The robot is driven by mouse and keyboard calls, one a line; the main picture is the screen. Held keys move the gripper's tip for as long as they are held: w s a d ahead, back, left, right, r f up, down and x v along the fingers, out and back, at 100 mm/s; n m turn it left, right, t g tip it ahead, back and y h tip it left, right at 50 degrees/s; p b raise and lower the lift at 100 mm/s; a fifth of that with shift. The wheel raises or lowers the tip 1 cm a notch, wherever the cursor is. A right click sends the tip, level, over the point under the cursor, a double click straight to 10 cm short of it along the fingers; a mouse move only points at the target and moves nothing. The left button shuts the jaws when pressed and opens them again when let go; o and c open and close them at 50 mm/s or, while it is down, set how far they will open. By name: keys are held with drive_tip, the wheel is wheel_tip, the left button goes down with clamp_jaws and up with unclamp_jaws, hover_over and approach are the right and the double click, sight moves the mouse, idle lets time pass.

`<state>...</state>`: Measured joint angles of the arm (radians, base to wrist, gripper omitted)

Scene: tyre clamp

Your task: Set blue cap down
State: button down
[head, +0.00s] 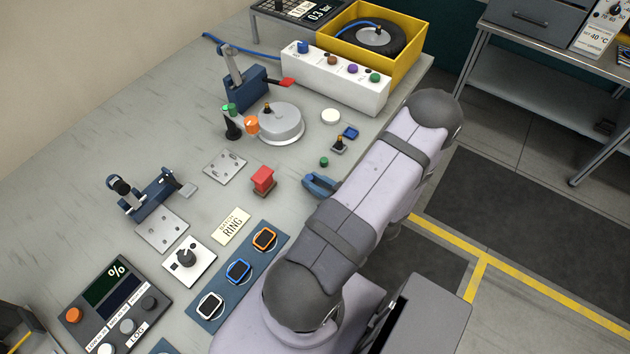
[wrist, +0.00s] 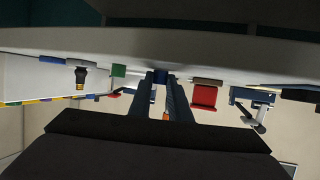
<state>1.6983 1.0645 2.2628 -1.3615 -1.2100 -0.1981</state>
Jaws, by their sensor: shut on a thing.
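The blue cap (wrist: 160,77) shows in the wrist view between the tips of my gripper (wrist: 161,82), which is shut on it. The cap is very close to the grey tabletop; I cannot tell whether it touches. In the head view my gripper (head: 309,182) is low over the table near its right edge, between the red block (head: 263,180) and the small green cap (head: 324,162). I cannot make out the held cap there. In the wrist view the green cap (wrist: 118,70) and the red block (wrist: 205,94) flank my fingers.
A valve on a small base (head: 339,145) and a blue square (head: 350,132) lie beyond the green cap. A white rack (head: 335,85) with coloured knobs stands farther back. A metal plate (head: 225,166) and blue clamp (head: 150,195) lie left. Bare tabletop separates these.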

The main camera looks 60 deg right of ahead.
drive_tip(key=shift+f, duration=0.15)
drive_tip(key=c, duration=1.6)
unclamp_jaws()
drive_tip(key=shift+c, duration=0.2)
drive_tip(key=shift+s+r, duration=0.1)
drive_tip(key=shift+r, duration=0.1)
drive_tip(key=shift+b+v, duration=0.65)
drive_tip(key=shift+v, duration=2)
drive_tip(key=shift+a, duration=0.1)
